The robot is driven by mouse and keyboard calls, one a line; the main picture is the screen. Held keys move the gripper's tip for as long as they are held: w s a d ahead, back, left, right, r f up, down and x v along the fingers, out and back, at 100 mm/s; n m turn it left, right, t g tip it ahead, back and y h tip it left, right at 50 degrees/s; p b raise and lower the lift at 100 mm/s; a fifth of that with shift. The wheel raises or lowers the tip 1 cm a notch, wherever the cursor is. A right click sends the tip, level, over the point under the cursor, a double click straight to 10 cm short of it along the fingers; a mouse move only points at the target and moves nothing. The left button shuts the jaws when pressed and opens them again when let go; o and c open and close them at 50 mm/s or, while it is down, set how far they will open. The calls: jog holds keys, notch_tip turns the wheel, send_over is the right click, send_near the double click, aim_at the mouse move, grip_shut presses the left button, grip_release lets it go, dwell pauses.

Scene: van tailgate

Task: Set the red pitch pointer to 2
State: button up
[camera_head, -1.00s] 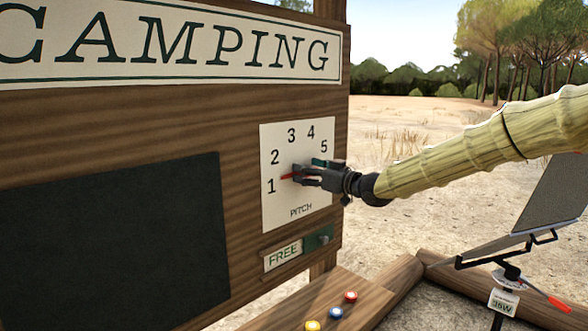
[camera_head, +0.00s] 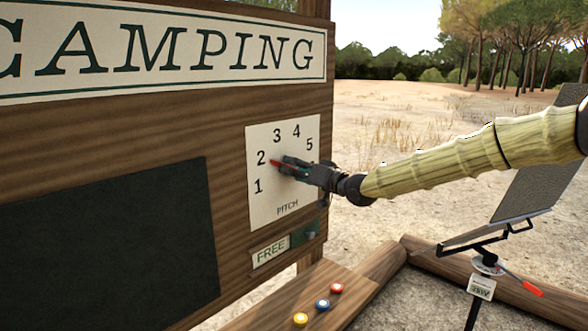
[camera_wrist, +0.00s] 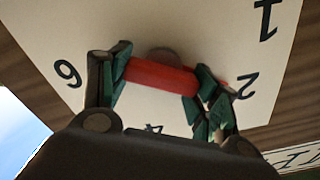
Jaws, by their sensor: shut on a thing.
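The red pitch pointer (camera_wrist: 160,77) is a short red bar on a round hub at the middle of the white pitch dial (camera_head: 290,190). In the head view its red tip (camera_head: 274,163) points left and slightly up, at or very near the 2. In the wrist view its narrow end also lies beside the 2. My gripper (camera_wrist: 160,82) is shut on the pointer, with a green-padded finger at each end of the bar. In the head view my gripper (camera_head: 295,168) hides most of the pointer and the hub.
A sign reading FREE (camera_head: 270,250) with a dark green slider is below the dial. A ledge with yellow, blue and red buttons (camera_head: 322,304) juts out underneath. A dark board (camera_head: 110,240) is at left. A tilted panel (camera_head: 540,160) on a stand is at right.

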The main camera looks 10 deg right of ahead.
dwell(0.4)
jog(key=o, duration=1.5)
jog(key=shift+c, duration=0.2)
jog(key=v, duration=1.2)
